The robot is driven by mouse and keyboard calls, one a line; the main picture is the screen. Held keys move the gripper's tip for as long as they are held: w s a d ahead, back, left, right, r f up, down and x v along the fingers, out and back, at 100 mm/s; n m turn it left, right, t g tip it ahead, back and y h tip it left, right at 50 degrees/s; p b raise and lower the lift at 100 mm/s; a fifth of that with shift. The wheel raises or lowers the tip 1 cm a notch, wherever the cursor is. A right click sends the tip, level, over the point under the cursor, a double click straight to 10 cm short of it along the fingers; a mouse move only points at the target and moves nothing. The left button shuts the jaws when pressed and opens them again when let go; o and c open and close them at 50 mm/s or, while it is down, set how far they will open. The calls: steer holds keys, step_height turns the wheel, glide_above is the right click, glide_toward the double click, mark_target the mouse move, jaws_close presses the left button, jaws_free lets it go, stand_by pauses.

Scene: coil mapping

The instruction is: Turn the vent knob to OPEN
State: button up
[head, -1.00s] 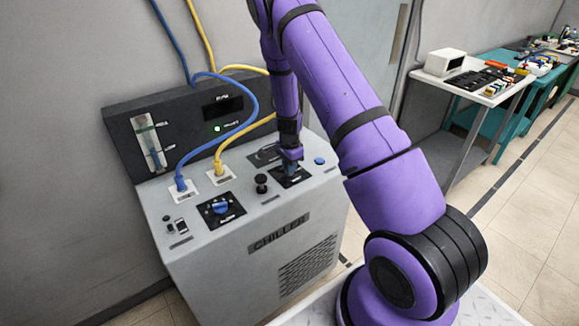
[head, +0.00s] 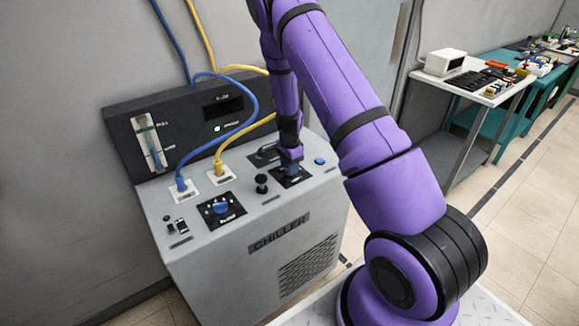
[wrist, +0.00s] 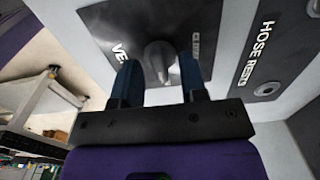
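The vent knob (wrist: 160,60) is a grey, rounded knob with a pointer, on a black plate (wrist: 108,22) lettered "VE...", the rest hidden by a finger. The plate is on top of the grey chiller (head: 270,230). My gripper (wrist: 160,68) reaches down over the knob, with one blue finger on each side of it. The fingers are apart and look open. Whether they touch the knob is hard to tell. In the head view my gripper (head: 291,170) hides most of the knob.
A blue knob (head: 220,208) on a black plate, a black post knob (head: 261,184) and a small blue button (head: 319,161) share the panel. A blue hose (head: 215,145) and a yellow hose (head: 235,138) rise to the left. "HOSE" lettering (wrist: 262,38) is beside the plate.

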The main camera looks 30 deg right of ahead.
step_height(320, 180, up, 11)
steer(key=shift+f, duration=0.2)
stand_by(0.6)
steer(key=s+a+r+n+t+y, duration=0.1)
steer(key=s+a+r+n, duration=0.25)
steer(key=r, duration=0.45)
steer(key=s+a+r+n+t, duration=0.1)
steer(key=s+a+r+n, duration=0.2)
steer(key=r, duration=0.5)
steer(key=s+a+r+n+y, duration=0.1)
steer(key=s+a+r+n, duration=0.15)
steer(key=s+r, duration=0.4)
steer(key=s+a+r+n+t, duration=0.1)
steer(key=s+a+r+n, duration=0.1)
steer(key=s, duration=0.5)
steer(key=s+a+r+n+t+h, duration=0.1)
steer(key=s+a+r+n, duration=0.1)
steer(key=s+r+n, duration=0.2)
steer(key=s+a+r+n+t+h, duration=0.1)
steer(key=s+r, duration=0.3)
steer(key=s, duration=0.6)
steer(key=shift+s+a+r+n, duration=0.3)
steer(key=shift+a+n, duration=0.3)
steer(key=shift+n, duration=0.3)
